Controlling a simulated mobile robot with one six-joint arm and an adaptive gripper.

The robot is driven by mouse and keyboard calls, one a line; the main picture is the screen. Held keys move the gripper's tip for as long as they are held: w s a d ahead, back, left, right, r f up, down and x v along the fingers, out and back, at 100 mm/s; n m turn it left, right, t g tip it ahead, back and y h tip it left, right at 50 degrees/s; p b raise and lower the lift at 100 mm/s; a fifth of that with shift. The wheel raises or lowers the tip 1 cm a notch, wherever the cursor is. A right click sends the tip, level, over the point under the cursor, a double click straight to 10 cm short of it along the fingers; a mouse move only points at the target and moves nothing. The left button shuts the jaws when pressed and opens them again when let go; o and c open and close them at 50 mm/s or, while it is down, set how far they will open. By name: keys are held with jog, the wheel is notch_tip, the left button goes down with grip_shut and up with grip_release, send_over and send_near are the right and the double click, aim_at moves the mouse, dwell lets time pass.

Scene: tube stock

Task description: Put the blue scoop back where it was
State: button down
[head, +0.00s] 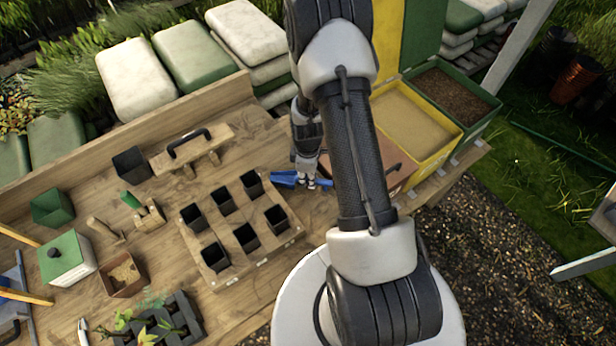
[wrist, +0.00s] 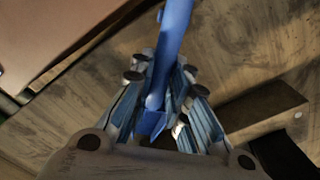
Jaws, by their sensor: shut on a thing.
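The blue scoop (head: 284,177) is at the right part of the wooden bench, just right of the rack of black pots. My gripper (head: 310,178) is shut on it. In the wrist view the blue scoop (wrist: 173,50) runs up and away from between the fingers of my gripper (wrist: 160,95). Its far end is cut off by the top of that view. In the head view my arm hides part of the scoop and the bench behind it. I cannot tell whether the scoop touches the bench.
The rack (head: 250,265) holds several black pots. A yellow bin (head: 447,150) of sandy material and a green bin (head: 487,108) of dark soil stand at the right. A brown lid or box (head: 398,160) lies close to my gripper. A wooden tool with a black handle (head: 190,145) lies behind.

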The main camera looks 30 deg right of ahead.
jog(key=c, duration=1.5)
grip_release()
jog(key=shift+f, duration=0.1)
jog(key=shift+c, duration=0.2)
jog(key=s+a+r+m+t+p, duration=0.1)
jog(key=a+r+m, duration=0.15)
jog(key=r, duration=1.25)
jog(key=s+a+r+m+t+p, duration=0.15)
jog(key=a+r, duration=0.25)
jog(key=r, duration=1.1)
jog(key=s+a+r+m+t, duration=0.2)
jog(key=s+a+r+m, duration=0.3)
jog(key=s+a+r, duration=0.3)
jog(key=s+r, duration=0.3)
jog(key=s, duration=0.4)
jog(key=shift+r+b, duration=0.25)
jog(key=shift+b, duration=0.05)
